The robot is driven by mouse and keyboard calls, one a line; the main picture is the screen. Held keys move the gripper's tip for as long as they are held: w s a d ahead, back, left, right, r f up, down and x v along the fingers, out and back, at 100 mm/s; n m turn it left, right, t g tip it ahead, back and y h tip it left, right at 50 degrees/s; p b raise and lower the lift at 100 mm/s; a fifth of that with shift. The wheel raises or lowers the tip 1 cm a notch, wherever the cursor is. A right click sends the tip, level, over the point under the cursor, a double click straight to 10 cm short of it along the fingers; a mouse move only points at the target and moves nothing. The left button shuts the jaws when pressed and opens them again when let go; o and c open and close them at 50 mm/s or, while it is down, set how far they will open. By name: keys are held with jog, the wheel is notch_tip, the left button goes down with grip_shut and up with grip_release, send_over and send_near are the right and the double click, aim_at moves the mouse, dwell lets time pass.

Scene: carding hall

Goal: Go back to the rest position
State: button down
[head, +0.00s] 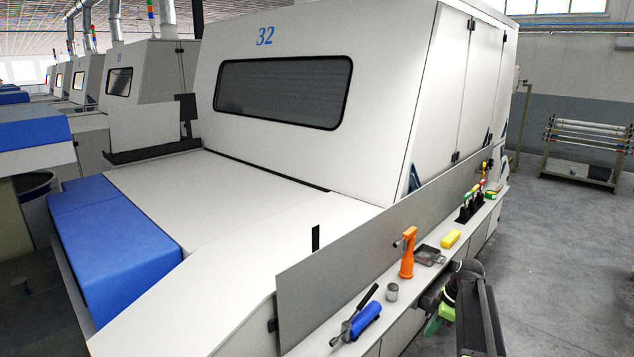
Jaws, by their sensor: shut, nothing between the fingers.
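My arm folds in at the lower right of the head view, beside the ledge of the machine. My gripper (433,324), with green parts, hangs low at the ledge's outer side, below the dark tray. It looks shut and I see nothing held in it. Its fingertips are small and partly hard to make out against the ledge.
Grey floor (560,270) is clear at right, before a rack (583,151).

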jog(key=s+a+m+g+h, duration=0.1)
jog(key=s+a, duration=0.4)
jog(key=a, duration=0.5)
jog(key=s+a+m, duration=0.1)
jog(key=s+a, duration=0.3)
jog(key=a, duration=0.5)
jog(key=s+f+m+h, duration=0.1)
jog(key=s+m+h, duration=0.1)
jog(key=s+m, duration=0.6)
jog(key=m, duration=0.3)
jog(key=shift+a, duration=0.35)
